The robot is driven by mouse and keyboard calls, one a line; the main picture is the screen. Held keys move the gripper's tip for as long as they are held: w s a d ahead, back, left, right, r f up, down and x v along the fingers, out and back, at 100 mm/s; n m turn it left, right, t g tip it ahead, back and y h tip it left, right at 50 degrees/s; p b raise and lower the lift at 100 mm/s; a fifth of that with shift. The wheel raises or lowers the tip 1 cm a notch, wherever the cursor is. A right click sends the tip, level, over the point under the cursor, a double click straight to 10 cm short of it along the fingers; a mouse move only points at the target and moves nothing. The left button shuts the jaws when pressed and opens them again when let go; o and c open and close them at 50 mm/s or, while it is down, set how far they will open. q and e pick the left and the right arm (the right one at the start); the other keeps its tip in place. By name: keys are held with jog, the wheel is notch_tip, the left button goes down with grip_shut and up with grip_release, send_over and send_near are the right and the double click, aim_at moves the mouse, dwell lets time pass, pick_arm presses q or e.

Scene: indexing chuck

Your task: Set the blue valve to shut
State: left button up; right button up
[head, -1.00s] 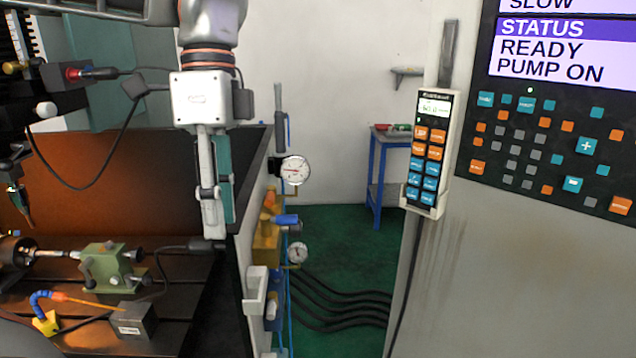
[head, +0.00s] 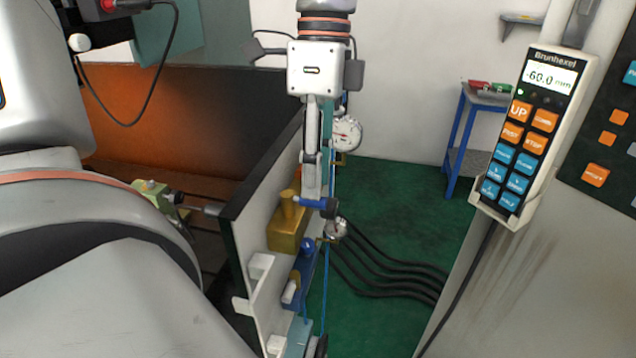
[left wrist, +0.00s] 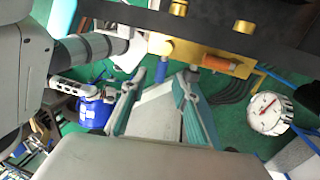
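The blue valve handle (head: 311,203) sticks out sideways from a brass block (head: 286,236) on the side wall of the machine. In the left wrist view the blue handle (left wrist: 162,68) shows beyond and between my fingertips. My left gripper (head: 314,190) points down, with its tips at or just above the handle in the head view. In the left wrist view my left gripper (left wrist: 158,85) has its two fingers apart, with nothing held. I cannot tell whether a finger touches the handle.
A pressure gauge (head: 346,133) is close behind my left gripper. A blue unit (head: 300,275) sits below the brass block. Black hoses (head: 390,270) run over the green floor. A hand pendant (head: 532,130) hangs at right. A blue-legged table (head: 468,140) stands behind.

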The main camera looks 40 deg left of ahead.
pick_arm(q)
jog(key=shift+s+d+f, duration=0.15)
jog(key=shift+f, duration=1.1)
grip_shut()
